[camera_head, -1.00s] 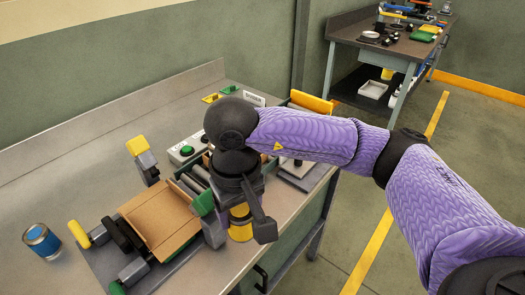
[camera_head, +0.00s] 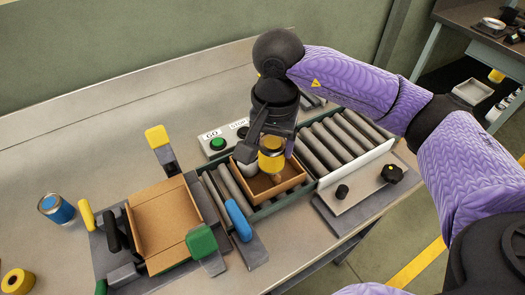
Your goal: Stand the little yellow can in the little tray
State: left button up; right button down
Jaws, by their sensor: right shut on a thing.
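The little yellow can (camera_head: 272,158) has a yellow band and a grey rim. My right gripper (camera_head: 264,152) is shut on it and holds it upright over the little tray (camera_head: 293,183). The tray is a small brown open box on the grey rollers. From this angle the can overlaps the tray's inside, and I cannot tell whether it touches the tray's floor. Part of the can and the tray's far side are hidden by the gripper. My left gripper is not in view.
A larger cardboard box (camera_head: 165,222) sits left among clamps with yellow, green and black handles. A blue-handled clamp (camera_head: 238,220) stands in front of the tray. A blue can (camera_head: 57,208) and a yellow roll (camera_head: 17,282) are at far left. A roller track (camera_head: 345,140) continues right.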

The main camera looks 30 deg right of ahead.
jog(key=w+d+r+m+p, duration=0.1)
jog(key=d+r+m+p, duration=0.15)
jog(key=m, duration=0.45)
jog(key=m+b, duration=0.2)
send_over(286, 176)
notch_tip(286, 176, down, 11)
jog(key=shift+r, duration=0.1)
grip_release()
pick_arm(q)
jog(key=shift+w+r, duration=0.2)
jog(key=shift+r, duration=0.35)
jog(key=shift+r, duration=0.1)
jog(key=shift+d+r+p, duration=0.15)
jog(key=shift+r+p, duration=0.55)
jog(key=shift+p, duration=0.1)
pick_arm(e)
notch_tip(286, 176, up, 12)
